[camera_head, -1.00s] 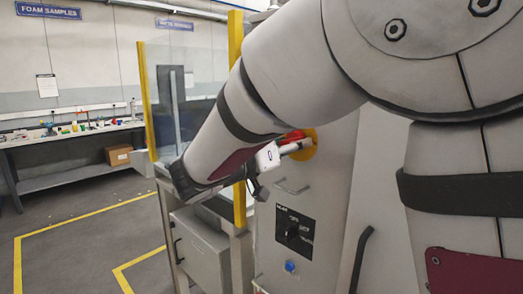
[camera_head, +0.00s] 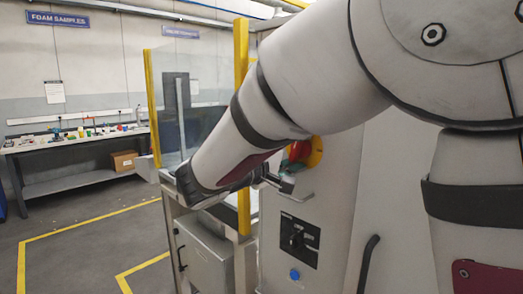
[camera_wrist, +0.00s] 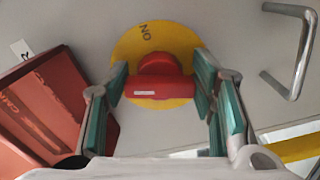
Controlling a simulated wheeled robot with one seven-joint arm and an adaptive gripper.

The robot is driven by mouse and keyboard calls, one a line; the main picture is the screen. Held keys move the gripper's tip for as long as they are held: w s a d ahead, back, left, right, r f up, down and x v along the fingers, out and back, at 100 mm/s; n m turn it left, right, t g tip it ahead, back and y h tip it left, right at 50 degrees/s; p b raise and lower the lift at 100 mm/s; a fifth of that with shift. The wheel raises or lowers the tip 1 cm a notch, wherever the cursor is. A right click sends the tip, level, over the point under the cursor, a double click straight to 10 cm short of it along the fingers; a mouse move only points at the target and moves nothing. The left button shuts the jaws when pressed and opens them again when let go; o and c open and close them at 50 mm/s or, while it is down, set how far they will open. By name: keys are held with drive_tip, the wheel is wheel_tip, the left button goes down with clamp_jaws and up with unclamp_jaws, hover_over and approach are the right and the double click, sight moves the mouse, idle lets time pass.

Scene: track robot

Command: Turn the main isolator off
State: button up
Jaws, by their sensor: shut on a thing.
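The main isolator is a red handle (camera_head: 300,150) on a round yellow plate (camera_head: 316,153) on the grey cabinet front. My gripper (camera_head: 283,181) is at it, partly hidden by my forearm. In the wrist view, the red handle (camera_wrist: 160,86) lies crosswise between the green-padded fingers of my gripper (camera_wrist: 161,78), which are shut on its ends. The yellow plate (camera_wrist: 155,34) shows letters reading "ON", upside down, above the handle.
A metal pull handle (camera_wrist: 296,55) sticks out right of the isolator in the wrist view. A black switch panel (camera_head: 299,240) and a blue button (camera_head: 294,274) are below. A yellow post (camera_head: 242,125) and clear guard stand left. A red-brown box-like part (camera_wrist: 45,110) is close by.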

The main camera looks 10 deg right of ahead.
drive_tip(key=shift+r+n+p, duration=0.1)
drive_tip(key=shift+n+p, duration=0.45)
drive_tip(key=shift+n, duration=1.05)
drive_tip(key=o, duration=0.8)
drive_tip(key=v, duration=1.2)
